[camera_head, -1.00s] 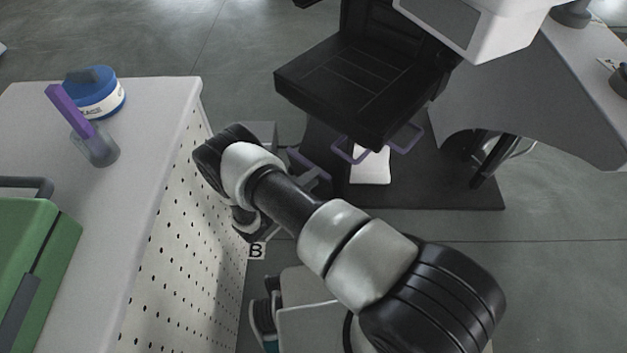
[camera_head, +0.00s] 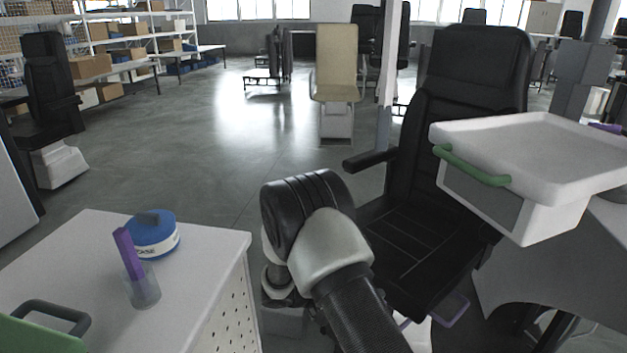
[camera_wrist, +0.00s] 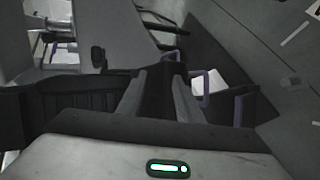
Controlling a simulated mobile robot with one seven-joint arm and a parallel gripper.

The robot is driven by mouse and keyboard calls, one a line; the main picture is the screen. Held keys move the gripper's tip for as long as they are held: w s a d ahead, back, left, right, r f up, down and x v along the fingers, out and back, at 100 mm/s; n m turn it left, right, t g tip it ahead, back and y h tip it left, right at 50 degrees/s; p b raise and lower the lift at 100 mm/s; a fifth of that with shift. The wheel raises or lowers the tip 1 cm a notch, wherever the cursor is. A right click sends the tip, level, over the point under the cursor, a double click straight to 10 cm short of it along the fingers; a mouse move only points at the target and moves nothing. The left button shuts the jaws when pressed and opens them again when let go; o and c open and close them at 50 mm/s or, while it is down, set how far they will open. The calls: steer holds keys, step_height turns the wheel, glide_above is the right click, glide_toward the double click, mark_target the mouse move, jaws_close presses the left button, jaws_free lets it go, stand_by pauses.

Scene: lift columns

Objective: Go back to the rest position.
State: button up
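My gripper (camera_wrist: 162,78) shows in the wrist view as two grey fingers with a dark gap between them. They look apart, and I see nothing held between them. Beyond the fingertips are a purple handle-like bar (camera_wrist: 205,88), a white sheet-like patch (camera_wrist: 213,80) and dark floor. In the head view my arm is folded up in the lower middle, and my gripper is hidden.
At left, a white table (camera_head: 70,245) holds a blue-and-white tape roll (camera_head: 153,236), a clear cup (camera_head: 143,289) with a purple stick, and a green case (camera_head: 35,338). A black chair (camera_head: 425,225) and a white tray unit (camera_head: 545,150) stand close at right. Open floor (camera_head: 220,150) lies ahead.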

steer(key=s+d+r+m+g+y, duration=0.25)
steer(key=s+r, duration=0.25)
steer(key=r, duration=0.4)
steer(key=s+d+r+m+g+y, duration=0.1)
steer(key=s+d+r+y, duration=0.15)
steer(key=s+r, duration=0.45)
steer(key=s+a+r+t+y, duration=0.2)
steer(key=s+r+t+y, duration=0.15)
steer(key=s+r, duration=0.35)
steer(key=s+a+r+t+y, duration=0.2)
steer(key=s+a+r+y, duration=0.15)
steer(key=s+r, duration=0.35)
step_height(320, 180, up, 28)
steer(key=p, duration=2.8)
steer(key=shift+d, duration=0.25)
steer(key=shift+w+d, duration=0.1)
